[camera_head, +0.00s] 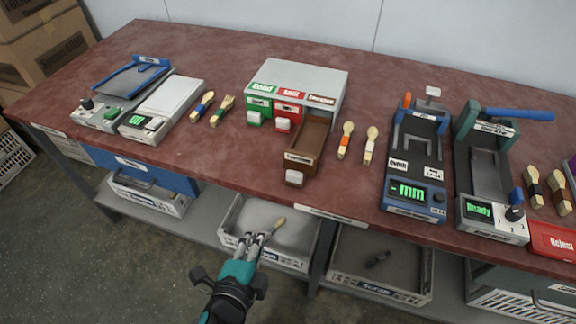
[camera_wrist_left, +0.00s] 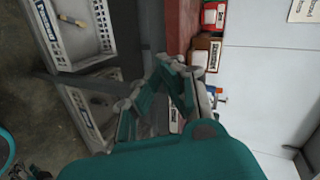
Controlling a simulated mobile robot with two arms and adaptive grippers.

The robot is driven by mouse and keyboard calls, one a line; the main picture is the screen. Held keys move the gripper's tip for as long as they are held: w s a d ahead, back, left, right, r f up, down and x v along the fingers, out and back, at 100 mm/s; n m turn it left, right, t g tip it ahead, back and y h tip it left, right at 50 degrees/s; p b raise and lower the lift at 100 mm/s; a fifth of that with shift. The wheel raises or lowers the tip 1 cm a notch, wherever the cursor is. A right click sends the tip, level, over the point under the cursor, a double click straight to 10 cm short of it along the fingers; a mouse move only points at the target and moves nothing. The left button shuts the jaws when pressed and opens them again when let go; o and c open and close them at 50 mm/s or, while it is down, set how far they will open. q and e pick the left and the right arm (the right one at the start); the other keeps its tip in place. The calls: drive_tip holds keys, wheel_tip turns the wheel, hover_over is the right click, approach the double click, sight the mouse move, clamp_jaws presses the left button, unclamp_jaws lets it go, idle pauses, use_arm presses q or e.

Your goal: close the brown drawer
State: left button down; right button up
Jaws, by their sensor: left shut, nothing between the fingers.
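The brown drawer (camera_head: 308,140) is pulled out toward me from the grey drawer unit (camera_head: 305,78), and its inside looks empty. Its light handle (camera_head: 294,177) faces the table's front edge. The green drawer (camera_head: 259,111) and red drawer (camera_head: 288,116) beside it are in. My left gripper (camera_head: 256,240) is shut and empty, in front of the table edge, below and left of the brown drawer, not touching it. In the left wrist view the brown drawer's front (camera_wrist_left: 206,52) shows beyond my left gripper (camera_wrist_left: 162,72).
A blue-and-black measuring device (camera_head: 415,160) stands to the right, scales (camera_head: 160,108) to the left. An open grey bin (camera_head: 265,262) with a brush is on the lower shelf near my left gripper.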

use_arm(q)
drive_tip(key=s+d+r+m+h+p, duration=0.1)
drive_tip(key=d+r+m+p, duration=0.15)
drive_tip(key=r, duration=0.25)
approach(303, 165)
drive_tip(key=shift+m+t+h, duration=0.35)
drive_tip(key=shift+t+h, duration=0.05)
drive_tip(key=f, duration=0.1)
drive_tip(key=w+f, duration=0.2)
drive_tip(key=f, duration=0.1)
drive_tip(key=shift+w+d+f, duration=0.1)
drive_tip(key=shift+w+d, duration=0.05)
drive_tip(key=shift+d, duration=0.15)
use_arm(e)
drive_tip(key=s+d+r, duration=0.1)
drive_tip(key=s, duration=0.5)
drive_tip(key=shift+s+r+g, duration=0.15)
drive_tip(key=shift+r+g, duration=0.05)
drive_tip(key=shift+g, duration=0.1)
